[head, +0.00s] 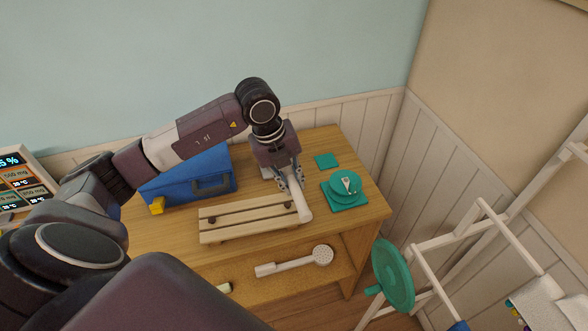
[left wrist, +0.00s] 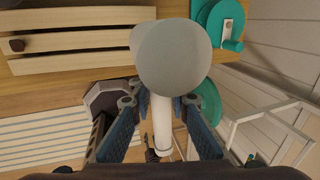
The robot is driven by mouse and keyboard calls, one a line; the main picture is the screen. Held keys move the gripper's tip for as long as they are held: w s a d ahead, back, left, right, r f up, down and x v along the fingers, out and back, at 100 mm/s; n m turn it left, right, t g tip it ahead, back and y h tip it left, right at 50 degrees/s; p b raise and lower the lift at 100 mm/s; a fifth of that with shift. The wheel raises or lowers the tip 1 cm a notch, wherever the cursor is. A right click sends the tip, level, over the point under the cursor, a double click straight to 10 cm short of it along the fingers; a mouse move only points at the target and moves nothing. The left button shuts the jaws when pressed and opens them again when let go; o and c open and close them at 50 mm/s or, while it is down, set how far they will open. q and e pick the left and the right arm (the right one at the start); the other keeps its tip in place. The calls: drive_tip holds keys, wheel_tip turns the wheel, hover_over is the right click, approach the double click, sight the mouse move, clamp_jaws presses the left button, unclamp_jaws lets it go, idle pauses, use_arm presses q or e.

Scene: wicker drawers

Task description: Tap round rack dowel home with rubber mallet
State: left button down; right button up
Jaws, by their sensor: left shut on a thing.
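My left gripper (head: 292,183) is shut on the pale rubber mallet (head: 303,205) at the right end of the slatted wooden rack (head: 245,216). In the left wrist view, the fingers (left wrist: 160,112) close around the mallet's white handle, and its broad grey-white head (left wrist: 172,57) fills the upper middle. A dark round dowel end (head: 212,220) shows on the rack's left part, with another dark spot near its right end beside the mallet. The left wrist view shows one dark dowel (left wrist: 17,45) on the rack. I cannot tell whether the mallet touches the rack. My right gripper is not in view.
A blue toolbox (head: 190,175) stands behind the rack. A teal reel (head: 345,186) sits on a teal mat to the right. A white round-headed brush (head: 300,262) lies in front, lower down. A pale rail frame (head: 480,220) stands right of the table.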

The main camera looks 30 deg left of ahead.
use_arm(q)
drive_tip(key=shift+s+a+f+b, duration=0.15)
drive_tip(key=shift+s+f+b, duration=0.15)
drive_tip(key=shift+f+b, duration=0.3)
drive_tip(key=b+x, duration=0.1)
drive_tip(key=x, duration=0.2)
drive_tip(key=shift+s+a+f+b, duration=0.1)
drive_tip(key=shift+s+a+b, duration=0.1)
drive_tip(key=shift+b, duration=0.15)
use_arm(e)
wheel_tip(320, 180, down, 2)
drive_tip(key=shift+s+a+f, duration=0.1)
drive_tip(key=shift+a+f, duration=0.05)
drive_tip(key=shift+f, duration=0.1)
